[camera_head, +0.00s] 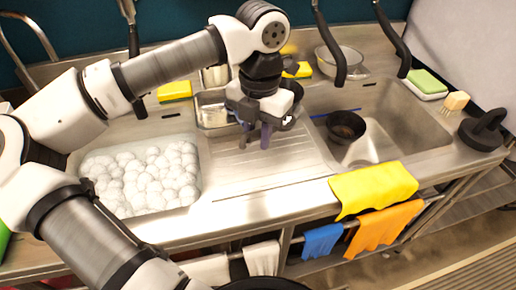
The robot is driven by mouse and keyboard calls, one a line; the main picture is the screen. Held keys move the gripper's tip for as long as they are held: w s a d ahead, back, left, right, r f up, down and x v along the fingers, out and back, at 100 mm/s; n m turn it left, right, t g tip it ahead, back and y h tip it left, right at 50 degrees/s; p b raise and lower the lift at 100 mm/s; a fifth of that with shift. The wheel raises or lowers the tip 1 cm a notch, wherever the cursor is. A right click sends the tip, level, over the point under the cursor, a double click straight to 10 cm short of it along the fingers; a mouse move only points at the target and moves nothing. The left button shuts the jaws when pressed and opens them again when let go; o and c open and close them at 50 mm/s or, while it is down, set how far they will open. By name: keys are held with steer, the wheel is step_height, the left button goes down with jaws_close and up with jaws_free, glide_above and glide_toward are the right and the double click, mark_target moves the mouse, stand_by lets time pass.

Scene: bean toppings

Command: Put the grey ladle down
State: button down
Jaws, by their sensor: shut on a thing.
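My gripper (256,135) points down over the ribbed drainboard (255,178) between the two basins. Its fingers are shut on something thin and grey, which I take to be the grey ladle. The gripper body hides most of it, so its bowl and handle cannot be made out clearly. I cannot tell whether it touches the drainboard.
A foam-filled basin (198,197) is at left. The right sink (400,113) holds a dark bowl (346,125). A metal tray (212,112), yellow sponges (174,90) and a clear bowl (338,61) stand behind. A yellow cloth (373,187) hangs in front. The drainboard's front is clear.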

step_height(320, 180, down, 6)
steer(key=shift+r+p, duration=0.15)
steer(key=shift+p, duration=0.3)
steer(key=shift+f+b, duration=0.3)
steer(key=c, duration=1.3)
jaws_free()
steer(key=shift+r, duration=0.1)
steer(key=shift+o, duration=0.2)
steer(key=shift+r+p, duration=0.3)
steer(key=shift+p, duration=0.15)
steer(key=r, duration=0.4)
steer(key=r+b, duration=0.1)
steer(key=r, duration=0.2)
steer(key=r+b, duration=0.1)
steer(key=r, duration=0.3)
steer(key=shift+w+d+r, duration=0.15)
steer(key=shift+w+r, duration=0.2)
